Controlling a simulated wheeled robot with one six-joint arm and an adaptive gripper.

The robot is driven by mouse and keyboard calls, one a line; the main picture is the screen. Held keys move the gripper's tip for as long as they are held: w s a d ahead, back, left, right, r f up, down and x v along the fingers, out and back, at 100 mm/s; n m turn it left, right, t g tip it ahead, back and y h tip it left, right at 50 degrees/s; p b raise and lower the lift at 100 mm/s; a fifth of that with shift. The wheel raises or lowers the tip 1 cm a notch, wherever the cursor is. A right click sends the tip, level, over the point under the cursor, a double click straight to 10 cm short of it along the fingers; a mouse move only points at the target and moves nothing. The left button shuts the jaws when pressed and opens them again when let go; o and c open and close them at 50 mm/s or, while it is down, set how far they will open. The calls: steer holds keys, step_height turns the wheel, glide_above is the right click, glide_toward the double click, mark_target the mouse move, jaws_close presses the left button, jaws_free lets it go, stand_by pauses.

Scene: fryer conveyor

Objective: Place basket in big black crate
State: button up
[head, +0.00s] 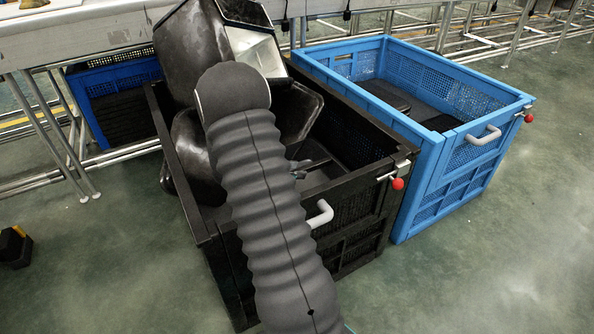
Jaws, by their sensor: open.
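The big black crate (350,218) stands on the floor in the middle of the head view, with a grey handle on its front. My arm, in a ribbed grey sleeve, reaches over the front wall and hides much of the inside. Bulky black glossy parts above and inside the crate cover its left and back portions. My gripper (302,166) shows only in part, low inside the crate, open. I cannot clearly make out a separate basket; it may be hidden by the arm or blend with the dark parts. I cannot tell contact with the crate floor.
A blue crate (420,198) stands against the right of the black one, with dark flat items (385,95) inside. Another blue crate (122,73) sits under the conveyor (70,36) at the back left. Red knobs stick out at crate corners. Floor is clear at the front right.

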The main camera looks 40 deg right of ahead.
steer(key=v, duration=0.6)
steer(key=shift+w+a, duration=0.1)
steer(key=shift+a, duration=0.15)
steer(key=shift+s+r, duration=0.2)
steer(key=shift+r, duration=0.05)
steer(key=s+a+r+n+t+y+p, duration=0.2)
steer(key=s+a+r+n, duration=0.4)
steer(key=a+r, duration=0.3)
steer(key=s+a+r+n+t+y+p, duration=0.3)
steer(key=s+a+r+n+y+p, duration=0.2)
steer(key=a+r, duration=0.5)
steer(key=s+a+r+n+t+y+p, duration=0.3)
steer(key=s+a+r+n+y, duration=0.2)
steer(key=s+a+r+n, duration=0.4)
steer(key=shift+s+a+r+y+p, duration=0.2)
steer(key=shift+s+a+y+p, duration=0.15)
steer(key=shift+s+a, duration=0.4)
